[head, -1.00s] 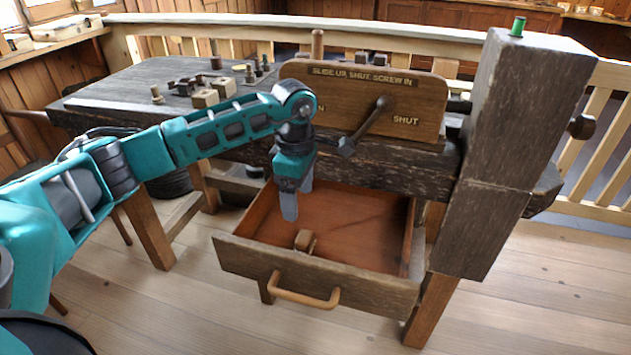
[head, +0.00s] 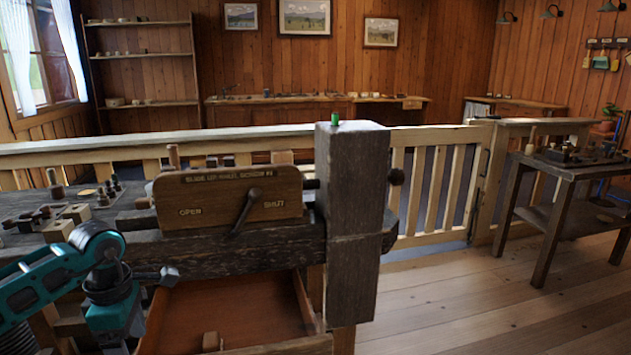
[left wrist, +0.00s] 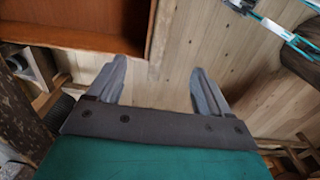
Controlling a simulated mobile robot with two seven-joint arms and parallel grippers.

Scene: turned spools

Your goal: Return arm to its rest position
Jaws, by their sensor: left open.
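My left arm comes in from the left in the head view, and its gripper (head: 118,342) hangs at the lower edge, just left of the open drawer (head: 300,290). The fingertips are cut off there. In the left wrist view the left gripper (left wrist: 157,85) is open and empty, with wooden floor below its fingers. The drawer (left wrist: 157,30) shows at the upper left of that view. My right gripper is not in view.
The workbench (head: 255,246) has a lever board (head: 215,209) marked open and shut and a thick dark post (head: 350,220). Turned pieces stand on the bench's left part. A railing (head: 440,190) runs behind. A side table (head: 567,172) stands right, with clear floor before it.

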